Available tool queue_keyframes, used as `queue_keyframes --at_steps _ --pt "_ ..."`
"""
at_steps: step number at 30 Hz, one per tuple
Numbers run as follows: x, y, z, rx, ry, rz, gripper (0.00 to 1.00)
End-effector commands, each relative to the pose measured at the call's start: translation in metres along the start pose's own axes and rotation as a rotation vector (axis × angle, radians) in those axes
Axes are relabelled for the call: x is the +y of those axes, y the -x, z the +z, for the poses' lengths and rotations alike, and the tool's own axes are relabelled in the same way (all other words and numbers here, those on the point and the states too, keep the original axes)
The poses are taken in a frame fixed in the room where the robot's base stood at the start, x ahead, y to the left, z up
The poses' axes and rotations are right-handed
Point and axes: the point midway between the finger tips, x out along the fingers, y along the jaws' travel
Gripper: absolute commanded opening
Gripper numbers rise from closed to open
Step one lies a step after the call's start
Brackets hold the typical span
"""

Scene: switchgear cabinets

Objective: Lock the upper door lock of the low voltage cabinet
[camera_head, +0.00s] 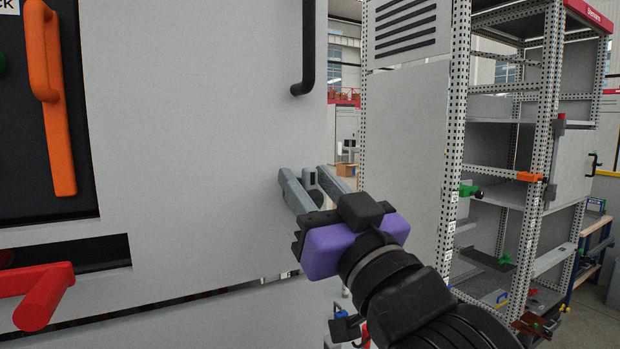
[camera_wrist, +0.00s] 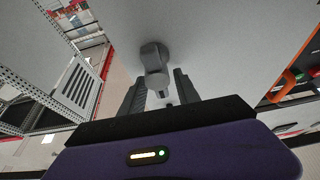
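The low voltage cabinet door (camera_head: 200,120) is a flat grey panel filling the left and middle of the head view. Its lock (camera_wrist: 153,58) is a grey knob on the door with a narrower part pointing toward my gripper in the wrist view. In the head view the lock (camera_head: 312,177) is small and partly hidden near the door's right edge. My gripper (camera_head: 311,181) is open, its two grey fingers on either side of the lock. In the wrist view the fingers (camera_wrist: 160,92) flank the lock's narrower part, apparently with gaps. I cannot tell the lock's turn position.
A black handle (camera_head: 308,50) stands out from the door above my gripper. An orange handle (camera_head: 52,110) and a red handle (camera_head: 42,297) project at the left. An open shelving frame (camera_head: 455,150) with several parts stands at the right. Floor shows at the lower right.

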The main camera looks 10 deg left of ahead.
Motion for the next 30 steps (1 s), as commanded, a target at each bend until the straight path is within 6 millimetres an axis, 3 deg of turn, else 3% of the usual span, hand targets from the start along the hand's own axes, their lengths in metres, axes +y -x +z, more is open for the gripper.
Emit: queue_keyframes --at_steps 6,12,23,30 --pt "-0.0002 -0.0002 0.0002 0.0 0.0 0.0 0.38" --pt "-0.0001 -0.0001 0.0001 0.001 0.0 0.0 0.0" --pt "-0.0005 -0.0004 -0.0005 0.0 -0.02 0.007 0.0" --pt "0.0004 -0.0012 -0.0012 -0.002 -0.126 0.048 0.0"
